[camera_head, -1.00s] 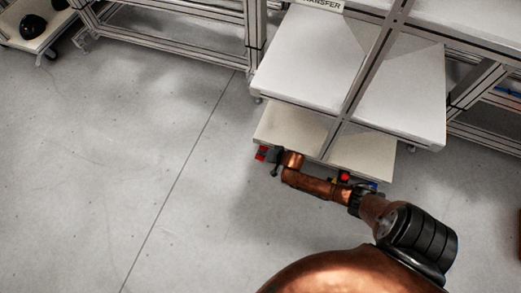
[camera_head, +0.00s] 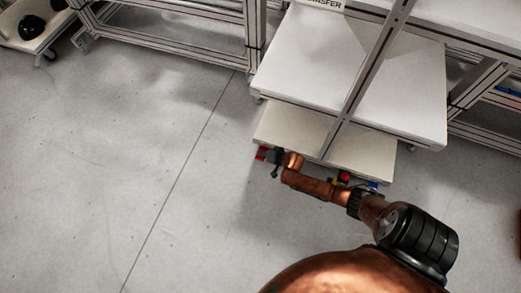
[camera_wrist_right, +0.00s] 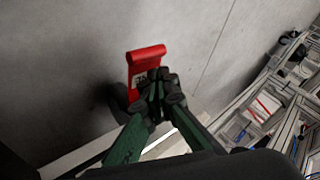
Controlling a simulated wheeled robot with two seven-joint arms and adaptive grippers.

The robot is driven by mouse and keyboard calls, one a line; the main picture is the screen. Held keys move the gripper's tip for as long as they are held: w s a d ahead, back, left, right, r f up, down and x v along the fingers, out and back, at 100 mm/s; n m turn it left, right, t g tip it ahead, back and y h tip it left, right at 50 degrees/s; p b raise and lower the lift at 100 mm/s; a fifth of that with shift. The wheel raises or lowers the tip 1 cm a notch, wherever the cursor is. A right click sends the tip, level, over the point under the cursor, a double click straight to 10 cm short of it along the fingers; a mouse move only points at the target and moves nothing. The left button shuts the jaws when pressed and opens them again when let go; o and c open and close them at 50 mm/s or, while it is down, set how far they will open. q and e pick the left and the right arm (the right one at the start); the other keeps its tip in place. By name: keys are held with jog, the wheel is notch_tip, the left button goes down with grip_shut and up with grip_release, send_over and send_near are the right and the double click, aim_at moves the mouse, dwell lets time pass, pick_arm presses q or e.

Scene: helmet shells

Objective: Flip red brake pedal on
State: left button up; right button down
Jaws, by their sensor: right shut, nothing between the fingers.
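The red brake pedal (camera_head: 261,153) sits at the lower left corner of the cart's bottom shelf in the head view, partly hidden by my right gripper (camera_head: 269,156). In the right wrist view the pedal (camera_wrist_right: 147,58) is a red plate with a raised lip and a marked label, just beyond my fingertips (camera_wrist_right: 160,88). My right gripper is shut and empty, with its fingers against or very close to the pedal; I cannot tell if they touch. The fingers hide the pedal's lower right part. My left gripper is not in view.
The cart has a white upper shelf (camera_head: 310,65) and a lower shelf (camera_head: 285,124). Another red part (camera_head: 344,176) shows at the lower shelf's front edge, partly behind my arm. Metal frame racks (camera_head: 180,30) stand behind. The floor at left is clear.

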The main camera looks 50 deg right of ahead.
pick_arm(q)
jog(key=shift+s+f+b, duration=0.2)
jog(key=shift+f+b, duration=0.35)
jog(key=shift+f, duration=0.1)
pick_arm(e)
jog(key=shift+s+a+f, duration=0.1)
jog(key=shift+f, duration=0.9)
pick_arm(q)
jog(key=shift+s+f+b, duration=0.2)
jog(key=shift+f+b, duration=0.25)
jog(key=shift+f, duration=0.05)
pick_arm(e)
jog(key=shift+f, duration=0.65)
jog(key=shift+r, duration=0.1)
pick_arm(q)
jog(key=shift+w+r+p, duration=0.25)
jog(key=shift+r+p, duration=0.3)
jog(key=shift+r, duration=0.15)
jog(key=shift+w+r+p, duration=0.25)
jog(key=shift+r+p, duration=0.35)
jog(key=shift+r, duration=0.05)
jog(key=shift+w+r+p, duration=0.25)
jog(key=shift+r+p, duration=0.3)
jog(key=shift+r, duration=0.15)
pick_arm(e)
jog(key=shift+r, duration=2)
